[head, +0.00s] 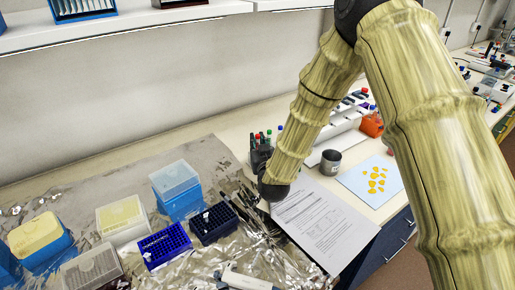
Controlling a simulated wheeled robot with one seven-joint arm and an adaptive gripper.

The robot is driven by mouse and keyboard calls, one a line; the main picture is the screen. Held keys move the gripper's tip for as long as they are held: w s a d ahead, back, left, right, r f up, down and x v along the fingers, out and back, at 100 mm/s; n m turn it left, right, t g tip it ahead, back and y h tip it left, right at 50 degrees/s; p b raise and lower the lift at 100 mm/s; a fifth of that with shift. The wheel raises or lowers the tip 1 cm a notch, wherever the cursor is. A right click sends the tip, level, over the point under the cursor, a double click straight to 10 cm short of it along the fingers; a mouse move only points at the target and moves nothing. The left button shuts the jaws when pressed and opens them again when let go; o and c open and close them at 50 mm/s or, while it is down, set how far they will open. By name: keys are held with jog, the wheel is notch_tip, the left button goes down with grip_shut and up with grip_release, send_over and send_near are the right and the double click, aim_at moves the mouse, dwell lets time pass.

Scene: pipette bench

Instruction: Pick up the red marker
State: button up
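A group of upright markers with coloured caps, among them a red cap (257,136), stands in a dark holder near the wall, left of my forearm. The marker bodies are mostly hidden by dark shapes and my arm. My arm comes down from the upper right and ends in a dark wrist joint just below the holder. The dark parts by the wrist (262,160) may be my gripper or the holder; I cannot tell them apart. The fingers cannot be made out, so their opening and contact with any marker are unclear.
Blue pipette-tip racks (164,244) and tip boxes (176,189) stand on crumpled foil at left. A printed sheet (325,222), a grey cup (330,162) and a light blue sheet with yellow pieces (352,179) lie to the right. A shelf (130,33) runs above.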

grip_shut()
jog(key=shift+r+b, duration=1.15)
jog(key=shift+r, duration=3.9)
